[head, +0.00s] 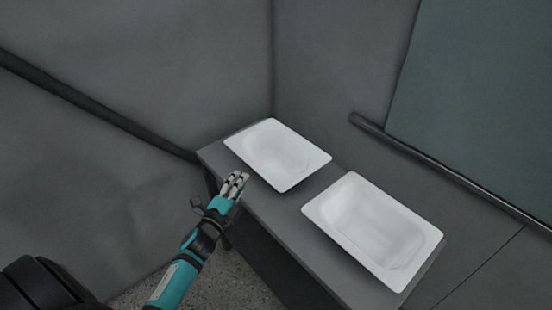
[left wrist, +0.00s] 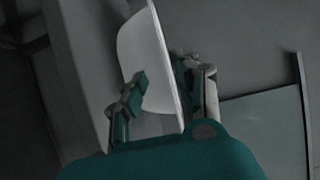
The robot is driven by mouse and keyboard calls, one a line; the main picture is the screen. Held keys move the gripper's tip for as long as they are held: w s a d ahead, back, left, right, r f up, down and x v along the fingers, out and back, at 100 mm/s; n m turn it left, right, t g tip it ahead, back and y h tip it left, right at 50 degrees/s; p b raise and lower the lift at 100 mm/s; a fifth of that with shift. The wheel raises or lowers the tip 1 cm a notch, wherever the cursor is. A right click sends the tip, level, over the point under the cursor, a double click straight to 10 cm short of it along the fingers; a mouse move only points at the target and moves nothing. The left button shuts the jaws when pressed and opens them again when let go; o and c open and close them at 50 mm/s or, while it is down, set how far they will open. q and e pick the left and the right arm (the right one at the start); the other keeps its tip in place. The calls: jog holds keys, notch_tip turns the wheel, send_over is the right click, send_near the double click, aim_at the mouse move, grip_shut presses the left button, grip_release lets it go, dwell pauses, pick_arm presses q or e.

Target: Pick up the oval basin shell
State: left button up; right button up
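The oval basin shell (head: 278,155) is a white, flat-rimmed plate with a shallow oval hollow. It lies on the far end of a grey bench in the head view. My left gripper (head: 236,183) is at its near left edge. In the left wrist view the white shell (left wrist: 148,45) reaches in between the two fingers of my left gripper (left wrist: 160,85). The fingers stand apart, one on each side of the rim, with a gap showing. Whether either finger touches the rim is unclear. My right gripper is not in view.
A second white shell (head: 372,230) with a more rectangular hollow lies on the nearer right part of the grey bench (head: 275,215). Grey walls close in behind the bench. A dark rail (head: 95,105) runs along the left wall and another rail (head: 450,170) along the right.

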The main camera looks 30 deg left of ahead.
pick_arm(q)
jog(key=w, duration=0.3)
jog(key=w+p, duration=0.1)
jog(key=w, duration=0.1)
jog(key=shift+w+a+r, duration=0.2)
jog(key=shift+w+r, duration=0.1)
jog(key=shift+w, duration=0.05)
jog(key=shift+w+f, duration=0.1)
jog(key=shift+w, duration=0.3)
grip_shut()
